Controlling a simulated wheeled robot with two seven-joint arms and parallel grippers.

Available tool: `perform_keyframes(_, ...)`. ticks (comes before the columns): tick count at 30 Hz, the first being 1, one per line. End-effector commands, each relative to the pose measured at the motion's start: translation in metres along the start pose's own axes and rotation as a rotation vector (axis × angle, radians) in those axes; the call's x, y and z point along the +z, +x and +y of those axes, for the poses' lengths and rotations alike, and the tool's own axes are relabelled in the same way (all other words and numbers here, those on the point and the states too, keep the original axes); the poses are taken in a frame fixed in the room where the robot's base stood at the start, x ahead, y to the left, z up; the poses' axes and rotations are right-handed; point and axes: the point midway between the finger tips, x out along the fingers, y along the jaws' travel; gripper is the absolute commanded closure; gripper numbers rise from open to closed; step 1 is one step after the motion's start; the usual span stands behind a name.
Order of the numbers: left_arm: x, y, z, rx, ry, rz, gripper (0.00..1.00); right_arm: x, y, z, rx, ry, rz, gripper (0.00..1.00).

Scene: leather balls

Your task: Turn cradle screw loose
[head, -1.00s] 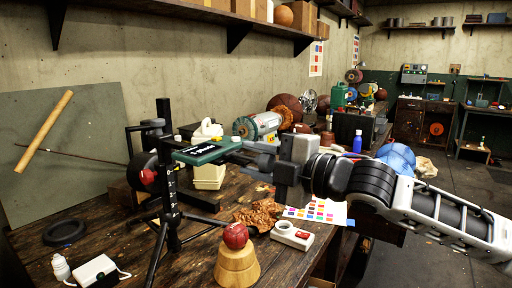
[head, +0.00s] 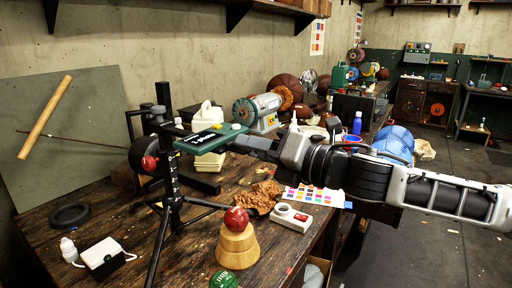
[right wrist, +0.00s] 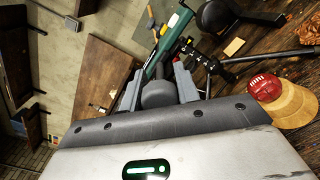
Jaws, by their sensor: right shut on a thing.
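A black tripod stand (head: 172,190) on the bench carries a green bar-like body (head: 208,138) with white lettering. A dark grey round knob (right wrist: 157,94) sits at the near end of this body in the right wrist view; I take it as the cradle screw. My right gripper (head: 244,144) reaches in from the right and is shut on the knob, one finger on each side (right wrist: 158,90). In the head view the fingers largely hide the knob. My left gripper is not in view.
A red ball (head: 236,219) rests on a wooden stand (head: 237,246) in front, below my right arm. A white device (head: 294,217), a colour chart (head: 312,196) and a brown crumpled piece (head: 259,197) lie nearby. A bench grinder (head: 262,110) stands behind.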

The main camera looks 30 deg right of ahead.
Motion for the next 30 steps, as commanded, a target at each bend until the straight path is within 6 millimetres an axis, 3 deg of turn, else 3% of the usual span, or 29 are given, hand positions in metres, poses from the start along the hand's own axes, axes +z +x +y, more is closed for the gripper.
perform_keyframes(15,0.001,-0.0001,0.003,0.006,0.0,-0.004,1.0,-0.0004,-0.0001,0.0001,0.0,-0.413,0.001,0.91)
perform_keyframes(30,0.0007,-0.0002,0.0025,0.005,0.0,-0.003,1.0,-0.0008,-0.0001,0.0001,0.0,-0.543,0.002,0.91)
